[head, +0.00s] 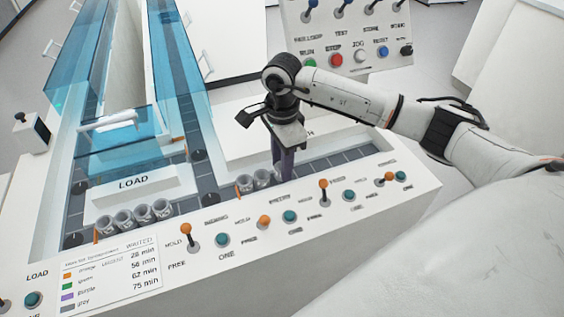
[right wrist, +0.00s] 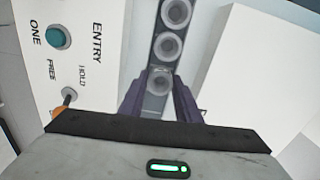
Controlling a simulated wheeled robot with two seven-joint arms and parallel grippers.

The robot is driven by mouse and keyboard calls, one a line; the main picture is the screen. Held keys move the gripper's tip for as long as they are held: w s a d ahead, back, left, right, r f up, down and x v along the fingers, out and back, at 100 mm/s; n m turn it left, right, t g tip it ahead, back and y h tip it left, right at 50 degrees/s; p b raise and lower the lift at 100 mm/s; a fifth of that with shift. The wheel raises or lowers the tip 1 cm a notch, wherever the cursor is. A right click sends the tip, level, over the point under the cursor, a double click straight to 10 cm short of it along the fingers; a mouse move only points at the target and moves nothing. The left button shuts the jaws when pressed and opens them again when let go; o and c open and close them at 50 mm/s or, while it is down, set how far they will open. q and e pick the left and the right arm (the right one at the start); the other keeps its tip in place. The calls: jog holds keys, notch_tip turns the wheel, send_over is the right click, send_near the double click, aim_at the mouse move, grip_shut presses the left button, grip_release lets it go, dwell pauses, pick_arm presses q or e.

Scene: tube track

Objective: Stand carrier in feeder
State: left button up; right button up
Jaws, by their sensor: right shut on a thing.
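My right gripper (head: 284,170) reaches down into the right-hand track of the white station, its purple fingers pointing down. In the right wrist view the fingers (right wrist: 160,90) are closed around a grey, ring-topped carrier (right wrist: 158,80), the nearest in a row. Two more carriers (right wrist: 168,47) line up beyond it in the dark channel. The head view shows carriers (head: 262,178) just left of the fingers; the held one is mostly hidden there. Several similar carriers (head: 123,220) stand upright in a row below the LOAD label. I cannot tell which part is the feeder. My left gripper is out of view.
Blue transparent covers (head: 179,60) stand over the tracks at the left. Orange levers (head: 186,230) and teal buttons (head: 222,240) line the front panel. A switch panel (head: 350,40) stands at the back. The dark track (head: 335,157) right of the gripper looks clear.

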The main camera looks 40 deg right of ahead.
jog(key=shift+f, duration=0.35)
dwell(0.3)
jog(key=o, duration=0.9)
notch_tip(320, 180, up, 10)
jog(key=shift+r, duration=0.2)
dwell(0.3)
dwell(0.7)
